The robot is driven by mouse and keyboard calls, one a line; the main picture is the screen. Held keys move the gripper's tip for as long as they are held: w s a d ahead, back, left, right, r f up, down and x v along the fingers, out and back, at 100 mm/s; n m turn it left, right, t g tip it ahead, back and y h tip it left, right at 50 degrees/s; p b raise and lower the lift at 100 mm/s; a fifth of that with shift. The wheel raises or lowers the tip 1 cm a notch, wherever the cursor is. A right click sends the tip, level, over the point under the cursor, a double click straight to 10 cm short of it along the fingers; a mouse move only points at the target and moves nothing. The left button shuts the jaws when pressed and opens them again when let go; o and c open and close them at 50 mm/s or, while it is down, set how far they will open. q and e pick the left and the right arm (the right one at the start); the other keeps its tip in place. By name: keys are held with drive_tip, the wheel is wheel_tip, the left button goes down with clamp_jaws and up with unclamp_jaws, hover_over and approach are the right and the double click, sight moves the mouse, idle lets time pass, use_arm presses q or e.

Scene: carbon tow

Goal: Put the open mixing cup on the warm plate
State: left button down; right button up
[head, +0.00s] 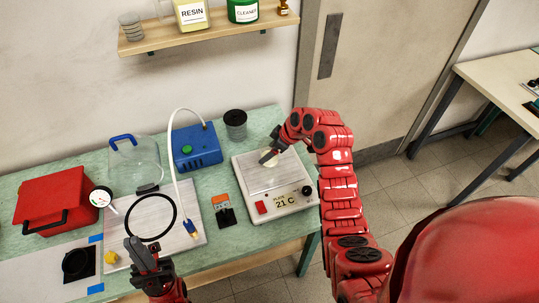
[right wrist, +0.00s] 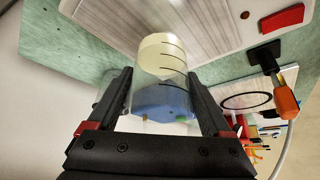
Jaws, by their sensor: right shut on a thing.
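The warm plate (head: 287,204) is a white box with a pale top, a red switch, a black knob and a display reading 21 C. My right gripper (head: 268,157) is over its back part. In the right wrist view my right gripper (right wrist: 168,105) is shut on the clear mixing cup (right wrist: 163,58), which has dark graduation marks and pale yellow contents at its far end. The cup's base is close to the plate's top; I cannot tell whether they touch.
A blue pump box (head: 197,148) with a hose and a dark round container (head: 235,122) stand behind left of the plate. An orange-and-black tool (head: 224,210) lies left of it. A red case (head: 55,200) is at far left. A shelf (head: 205,32) hangs above.

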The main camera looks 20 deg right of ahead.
wheel_tip(320, 180, down, 3)
drive_tip(key=shift+f+p, duration=0.1)
drive_tip(key=shift+p, duration=0.6)
drive_tip(key=shift+f, duration=0.15)
drive_tip(key=o, duration=1.2)
